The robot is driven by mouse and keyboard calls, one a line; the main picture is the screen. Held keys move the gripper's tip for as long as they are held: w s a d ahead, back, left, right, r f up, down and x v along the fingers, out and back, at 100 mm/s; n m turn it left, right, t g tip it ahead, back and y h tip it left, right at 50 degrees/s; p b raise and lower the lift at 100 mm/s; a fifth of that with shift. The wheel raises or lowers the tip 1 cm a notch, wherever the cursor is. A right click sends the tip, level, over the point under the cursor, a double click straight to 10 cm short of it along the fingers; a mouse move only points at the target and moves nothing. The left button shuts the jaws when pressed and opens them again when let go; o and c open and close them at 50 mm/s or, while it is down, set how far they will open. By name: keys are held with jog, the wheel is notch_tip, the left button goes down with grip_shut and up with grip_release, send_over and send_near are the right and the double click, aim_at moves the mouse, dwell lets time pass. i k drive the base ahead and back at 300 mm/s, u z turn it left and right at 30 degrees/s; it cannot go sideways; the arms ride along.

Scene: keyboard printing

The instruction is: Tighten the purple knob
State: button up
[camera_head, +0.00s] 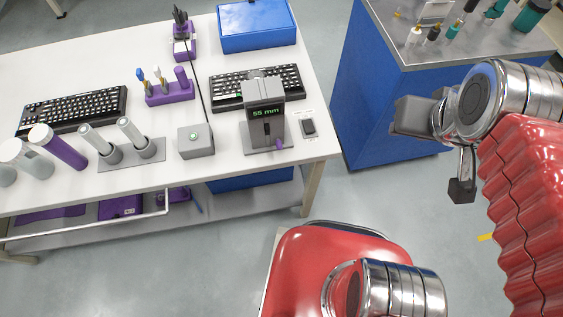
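The purple knob (279,144) is small and sits low on the front right of a grey device (262,100) with a green "55 mm" display. The device stands near the right front corner of the white table (232,165). Part of the knob's shape is too small to make out. My gripper (461,189) is at the right of the picture, well apart from the knob, over the floor gap in front of the blue cabinet. Only one dark fingertip shows clearly, so its opening cannot be made out.
A black phone-like item (309,127) lies right of the device. A grey box with a button (196,140) stands left. Behind are a keyboard (228,88) and a blue box (256,25). Cylinders (60,150) stand at left. A blue cabinet (372,105) stands right, across a floor gap.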

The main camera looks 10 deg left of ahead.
aim_at(278, 142)
jog(key=u, duration=0.05)
jog(key=k, duration=1.85)
jog(key=u, duration=1.3)
jog(key=i, duration=1)
